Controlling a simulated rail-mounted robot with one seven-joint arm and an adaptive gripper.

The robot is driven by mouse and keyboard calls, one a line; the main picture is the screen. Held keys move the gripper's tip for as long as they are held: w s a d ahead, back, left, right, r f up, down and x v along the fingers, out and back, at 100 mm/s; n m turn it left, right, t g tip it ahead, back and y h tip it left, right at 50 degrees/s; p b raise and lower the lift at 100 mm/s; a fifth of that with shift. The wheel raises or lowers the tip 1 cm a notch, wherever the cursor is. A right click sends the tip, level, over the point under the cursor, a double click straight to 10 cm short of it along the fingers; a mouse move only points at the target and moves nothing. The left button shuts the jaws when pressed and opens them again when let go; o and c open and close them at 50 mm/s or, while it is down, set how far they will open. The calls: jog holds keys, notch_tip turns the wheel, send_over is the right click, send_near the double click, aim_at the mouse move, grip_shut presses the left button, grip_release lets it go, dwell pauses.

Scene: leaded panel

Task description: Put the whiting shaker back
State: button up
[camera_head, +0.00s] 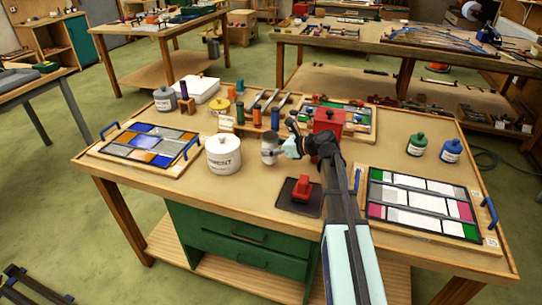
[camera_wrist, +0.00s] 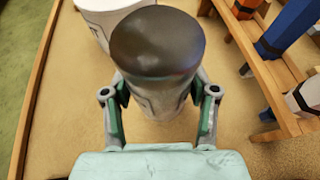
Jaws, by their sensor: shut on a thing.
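The whiting shaker (camera_head: 269,152) is a small pale grey-white cylinder with a dark grey domed lid. In the wrist view the shaker (camera_wrist: 158,60) stands upright between the fingers, lid toward the camera. My gripper (camera_head: 279,149) is shut on its body from the right side; in the wrist view the gripper (camera_wrist: 160,112) has one finger on each side of it. The shaker is at mid-table, just right of the large white cement tub (camera_head: 223,158). I cannot tell whether its base touches the tabletop (camera_head: 250,190).
A wooden rack (camera_head: 262,126) with several coloured upright pieces stands behind the shaker. A red box (camera_head: 329,120) is behind my wrist. A red block on a dark pad (camera_head: 300,195) lies in front. Leaded panels lie left (camera_head: 150,143) and right (camera_head: 420,205). Green (camera_head: 417,145) and blue bottles (camera_head: 451,152) stand right.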

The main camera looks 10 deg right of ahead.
jog(key=shift+f, duration=1.85)
jog(key=o, duration=1.4)
jog(key=shift+f, duration=0.15)
jog(key=shift+c, duration=0.2)
jog(key=shift+s+d+r, duration=0.1)
jog(key=shift+s+r, duration=0.05)
jog(key=shift+r, duration=0.05)
jog(key=b+v, duration=0.1)
jog(key=v, duration=1)
jog(key=shift+s+d+r, duration=0.2)
jog(key=shift+d, duration=0.05)
